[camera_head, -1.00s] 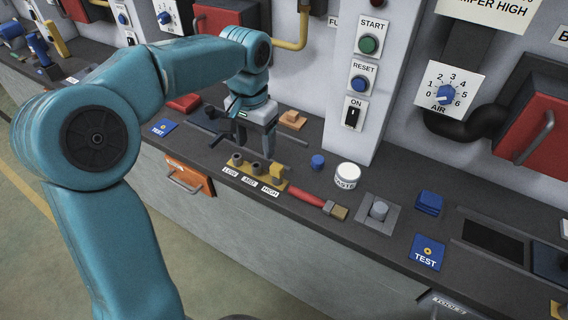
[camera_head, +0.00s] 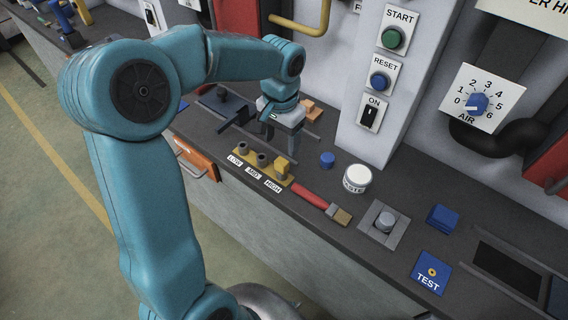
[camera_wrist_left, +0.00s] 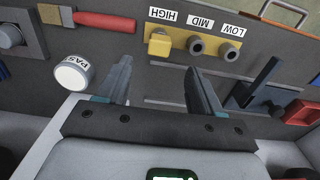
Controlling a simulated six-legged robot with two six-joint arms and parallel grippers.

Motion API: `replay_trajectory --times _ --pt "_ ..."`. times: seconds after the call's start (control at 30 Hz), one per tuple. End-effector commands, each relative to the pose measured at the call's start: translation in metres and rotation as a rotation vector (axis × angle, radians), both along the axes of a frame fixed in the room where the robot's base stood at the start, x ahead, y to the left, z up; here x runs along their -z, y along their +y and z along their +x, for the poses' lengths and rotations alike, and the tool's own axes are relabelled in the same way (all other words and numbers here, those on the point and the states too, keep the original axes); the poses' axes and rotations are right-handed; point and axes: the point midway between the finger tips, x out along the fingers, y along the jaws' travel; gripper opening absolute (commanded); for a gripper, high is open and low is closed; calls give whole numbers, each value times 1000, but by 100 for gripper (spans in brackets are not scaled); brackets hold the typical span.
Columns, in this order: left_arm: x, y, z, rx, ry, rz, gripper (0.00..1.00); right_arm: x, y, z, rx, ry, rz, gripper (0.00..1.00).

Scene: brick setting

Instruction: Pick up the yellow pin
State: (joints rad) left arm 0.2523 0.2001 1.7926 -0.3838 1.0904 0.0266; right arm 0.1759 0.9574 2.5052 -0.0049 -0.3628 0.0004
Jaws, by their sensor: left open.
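The yellow pin (camera_head: 282,167) stands upright at the HIGH end of a yellow block (camera_head: 249,160) with two other grey, open-topped sockets at MID and LOW. In the left wrist view the pin (camera_wrist_left: 160,44) is beyond the fingertips and roughly between their lines, with the block (camera_wrist_left: 180,32) running to its right. My left gripper (camera_head: 281,143) is above the bench, on the wall side of the block. Its two fingers (camera_wrist_left: 158,75) are apart with nothing between them. My right gripper is out of view.
A red-handled brush (camera_head: 315,198) lies right of the block. A blue cap (camera_head: 327,159) and white jar (camera_head: 357,179) stand behind the brush. A dark lever (camera_head: 240,112) is left of my gripper. A wall pillar with buttons (camera_head: 393,38) rises behind the bench.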

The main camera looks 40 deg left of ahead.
Motion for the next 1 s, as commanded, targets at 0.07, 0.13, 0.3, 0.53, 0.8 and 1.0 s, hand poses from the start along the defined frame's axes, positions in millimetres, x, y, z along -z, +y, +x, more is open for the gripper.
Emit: replay_trajectory --times 0.07,0.13,0.3,0.53,0.8,1.0 --pt "16 0 -2 -2 5 -2 66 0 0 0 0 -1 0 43" --pt "26 0 -1 -2 3 0 66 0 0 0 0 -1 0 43" --pt "39 0 0 -1 0 0 66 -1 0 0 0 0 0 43" --pt "73 -3 2 0 5 -2 66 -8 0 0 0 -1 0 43" --pt "89 -2 4 -1 -1 0 66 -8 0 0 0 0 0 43" --pt "89 -2 4 -1 -1 0 37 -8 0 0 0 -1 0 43"
